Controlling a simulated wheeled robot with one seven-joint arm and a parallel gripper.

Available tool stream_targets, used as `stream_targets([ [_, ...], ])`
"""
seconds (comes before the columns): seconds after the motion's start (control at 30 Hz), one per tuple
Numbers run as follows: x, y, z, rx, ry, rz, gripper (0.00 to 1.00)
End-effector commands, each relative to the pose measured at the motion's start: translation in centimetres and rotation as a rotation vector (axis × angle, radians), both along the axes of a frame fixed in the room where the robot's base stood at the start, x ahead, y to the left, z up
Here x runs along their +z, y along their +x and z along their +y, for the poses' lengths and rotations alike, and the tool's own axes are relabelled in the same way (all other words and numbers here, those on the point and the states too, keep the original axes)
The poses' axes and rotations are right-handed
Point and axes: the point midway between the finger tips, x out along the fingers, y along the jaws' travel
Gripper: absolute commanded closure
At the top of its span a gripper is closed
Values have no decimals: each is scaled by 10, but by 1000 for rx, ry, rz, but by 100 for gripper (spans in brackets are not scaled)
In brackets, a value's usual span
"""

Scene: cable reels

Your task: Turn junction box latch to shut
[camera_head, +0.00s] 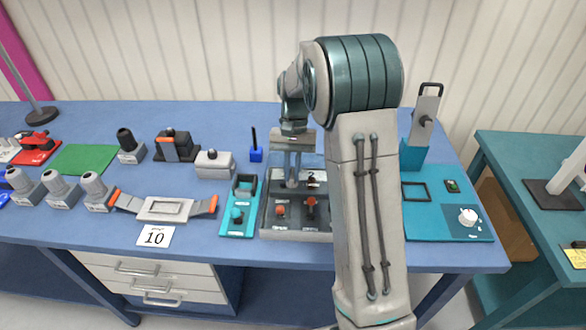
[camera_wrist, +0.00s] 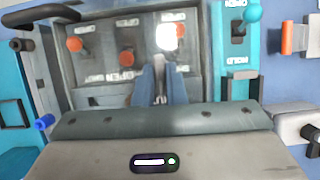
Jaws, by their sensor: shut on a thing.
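The grey control box (camera_head: 268,222) stands on the blue bench, with labelled levers on its top face. My gripper (camera_head: 292,182) reaches down to the rear left part of this box. In the wrist view my gripper (camera_wrist: 160,88) has its blue-grey fingers closed together on a small part of the box, which I take to be the latch; the fingers mostly hide it. Orange knobs show on the box in the wrist view, one at left (camera_wrist: 74,44) and one in the middle (camera_wrist: 126,58). A bright glare by the fingertips hides detail. I cannot read the latch's setting.
A teal panel with a ball-topped lever (camera_head: 237,216) stands close at the box's left. A teal board with a white dial (camera_head: 467,216) lies to the right, past my arm. A grey tray with orange-tipped handles (camera_head: 165,208) lies left. My arm hides the box's right side.

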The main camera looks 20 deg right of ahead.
Motion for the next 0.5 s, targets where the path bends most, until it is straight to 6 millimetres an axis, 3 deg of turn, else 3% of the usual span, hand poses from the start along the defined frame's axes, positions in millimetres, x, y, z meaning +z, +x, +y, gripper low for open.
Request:
stream_targets([
  [0.5, 0, 0, 0, 43, 0, -2, 100],
])
